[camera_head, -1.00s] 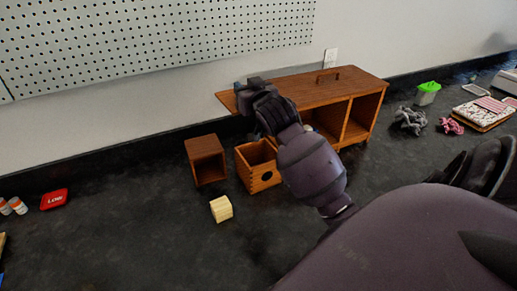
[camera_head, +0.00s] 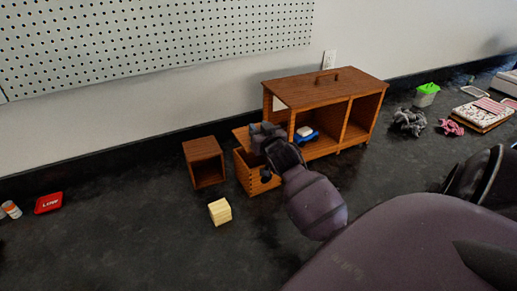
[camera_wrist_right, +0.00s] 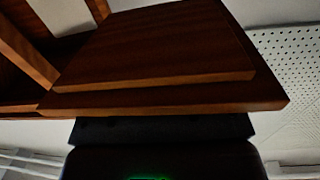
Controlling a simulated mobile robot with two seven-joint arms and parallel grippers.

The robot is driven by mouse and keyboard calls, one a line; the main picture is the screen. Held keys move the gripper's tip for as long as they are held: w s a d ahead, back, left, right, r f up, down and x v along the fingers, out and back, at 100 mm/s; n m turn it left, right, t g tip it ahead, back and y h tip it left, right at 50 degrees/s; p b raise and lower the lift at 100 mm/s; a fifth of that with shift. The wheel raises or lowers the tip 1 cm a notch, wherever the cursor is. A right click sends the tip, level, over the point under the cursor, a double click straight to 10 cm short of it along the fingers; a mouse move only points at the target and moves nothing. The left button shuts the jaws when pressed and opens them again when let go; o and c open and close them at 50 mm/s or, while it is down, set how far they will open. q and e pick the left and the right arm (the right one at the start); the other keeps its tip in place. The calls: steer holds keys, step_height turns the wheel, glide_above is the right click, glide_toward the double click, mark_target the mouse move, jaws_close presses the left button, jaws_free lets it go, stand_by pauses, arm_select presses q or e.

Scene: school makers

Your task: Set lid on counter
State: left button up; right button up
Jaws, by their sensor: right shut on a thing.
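The lid (camera_head: 240,135) is a flat brown wooden panel, mostly hidden behind my right gripper (camera_head: 260,136) in the head view. The gripper is shut on it, at the left end of the wooden cabinet and above the open wooden box (camera_head: 243,173). I cannot tell whether the lid touches the box. In the right wrist view the lid (camera_wrist_right: 165,45) fills the middle, a stepped board just beyond the dark gripper (camera_wrist_right: 162,128). The dark counter (camera_head: 130,220) lies below and around. My left gripper is not in view.
The two-bay cabinet (camera_head: 345,88), with a handle on top, holds a blue and white thing (camera_head: 304,134). A small open wooden box (camera_head: 204,163) and a pale block (camera_head: 220,211) stand to the left and front. The counter's left part is mostly clear.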

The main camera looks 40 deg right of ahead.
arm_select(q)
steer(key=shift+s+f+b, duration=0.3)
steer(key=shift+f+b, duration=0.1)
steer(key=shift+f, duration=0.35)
arm_select(e)
step_height(320, 180, down, 7)
steer(key=shift+r, duration=0.2)
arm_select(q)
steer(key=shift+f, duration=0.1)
arm_select(e)
steer(key=shift+f, duration=0.1)
steer(key=o, duration=0.9)
steer(key=shift+o, duration=0.2)
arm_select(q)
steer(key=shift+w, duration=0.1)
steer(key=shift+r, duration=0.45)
arm_select(e)
steer(key=v, duration=1.2)
